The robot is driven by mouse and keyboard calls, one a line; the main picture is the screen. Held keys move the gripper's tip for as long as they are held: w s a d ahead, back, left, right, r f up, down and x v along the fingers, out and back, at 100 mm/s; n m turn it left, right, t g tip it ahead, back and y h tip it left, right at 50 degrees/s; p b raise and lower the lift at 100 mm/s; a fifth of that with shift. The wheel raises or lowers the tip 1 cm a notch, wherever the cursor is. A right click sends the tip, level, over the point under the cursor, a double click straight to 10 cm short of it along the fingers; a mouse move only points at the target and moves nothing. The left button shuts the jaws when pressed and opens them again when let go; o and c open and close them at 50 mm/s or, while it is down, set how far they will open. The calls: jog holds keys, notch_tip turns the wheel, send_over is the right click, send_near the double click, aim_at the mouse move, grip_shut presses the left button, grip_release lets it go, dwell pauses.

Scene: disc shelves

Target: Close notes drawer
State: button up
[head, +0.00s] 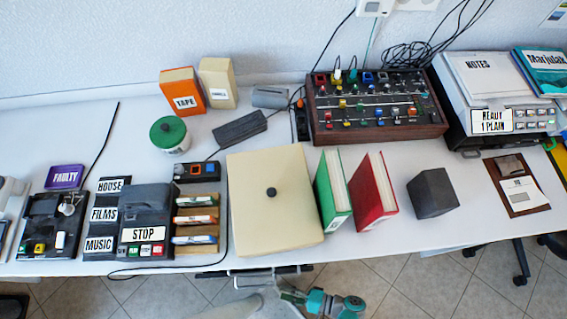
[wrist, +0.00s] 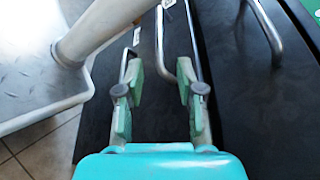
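No thing labelled as a notes drawer can be made out for sure. The word NOTES is on a white sheet or cover (head: 485,80) at the back right of the desk. Below the desk's front edge in the head view is a metal handle bar (head: 268,272). In the wrist view, dark panels (wrist: 240,110) carry bent metal bars (wrist: 262,25). My gripper (wrist: 160,105) is open over a dark panel, its two green-padded fingers apart with nothing clearly held between them. Whether the fingers touch a bar cannot be told. In the head view, my teal and grey arm shows below the desk edge.
The white desk (head: 120,150) holds a cream box (head: 260,190), green and red binders (head: 375,185), a dark cube (head: 432,193) and a mixer panel (head: 375,105). A metal tread plate (wrist: 35,75) and tubular frame stand left in the wrist view. Tiled floor lies below.

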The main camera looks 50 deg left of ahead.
aim_at(259, 286)
jog(key=shift+x, duration=5.35)
grip_shut()
